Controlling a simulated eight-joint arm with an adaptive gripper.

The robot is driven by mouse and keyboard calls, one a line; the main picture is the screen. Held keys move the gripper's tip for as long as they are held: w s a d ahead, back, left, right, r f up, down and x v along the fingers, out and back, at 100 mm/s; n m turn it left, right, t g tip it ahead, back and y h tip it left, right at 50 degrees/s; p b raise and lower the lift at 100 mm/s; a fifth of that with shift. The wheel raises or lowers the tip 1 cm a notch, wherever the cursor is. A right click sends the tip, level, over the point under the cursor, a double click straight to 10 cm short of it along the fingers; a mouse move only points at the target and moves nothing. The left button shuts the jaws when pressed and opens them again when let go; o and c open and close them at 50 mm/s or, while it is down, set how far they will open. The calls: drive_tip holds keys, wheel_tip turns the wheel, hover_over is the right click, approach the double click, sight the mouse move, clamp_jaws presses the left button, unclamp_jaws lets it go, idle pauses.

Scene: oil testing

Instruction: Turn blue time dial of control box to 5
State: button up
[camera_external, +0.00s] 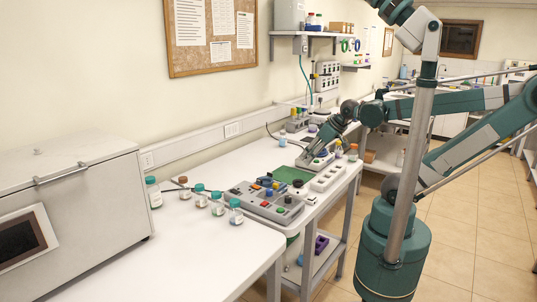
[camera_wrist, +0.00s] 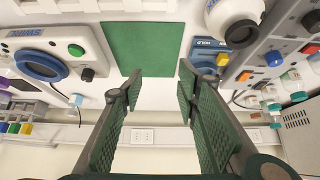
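The grey control box (camera_external: 262,206) lies on the white bench with several coloured buttons and knobs. In the wrist view, the control box (camera_wrist: 262,48) is at the right, with orange and black controls and a blue round control (camera_wrist: 274,58). Whether that blue control is the time dial is unclear, and no number on it can be read. My gripper (camera_external: 303,162) is beyond the box, pointing down at the bench. In the wrist view, my gripper (camera_wrist: 157,80) has two green fingers apart with nothing between them. It is left of the box, clear of it.
A green mat (camera_wrist: 145,45) lies between the control box and another device with a blue ring (camera_wrist: 40,65). Capped bottles (camera_external: 217,204) stand behind the box. A large grey oven (camera_external: 95,195) is at the left. A blue-and-yellow handheld unit (camera_wrist: 211,55) lies beside the box.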

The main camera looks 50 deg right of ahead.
drive_tip(key=n+g+p, duration=0.1)
drive_tip(key=g+p, duration=0.6)
drive_tip(key=p, duration=1.2)
hover_over(269, 190)
drive_tip(key=shift+w+d+r, duration=0.2)
drive_tip(key=shift+d+r, duration=0.2)
drive_tip(key=shift+s+a+f, duration=0.2)
drive_tip(key=shift+a+f, duration=0.15)
drive_tip(key=shift+a, duration=0.2)
drive_tip(key=shift+f, duration=0.15)
drive_tip(key=shift+d+f, duration=0.15)
drive_tip(key=shift+f, duration=3.6)
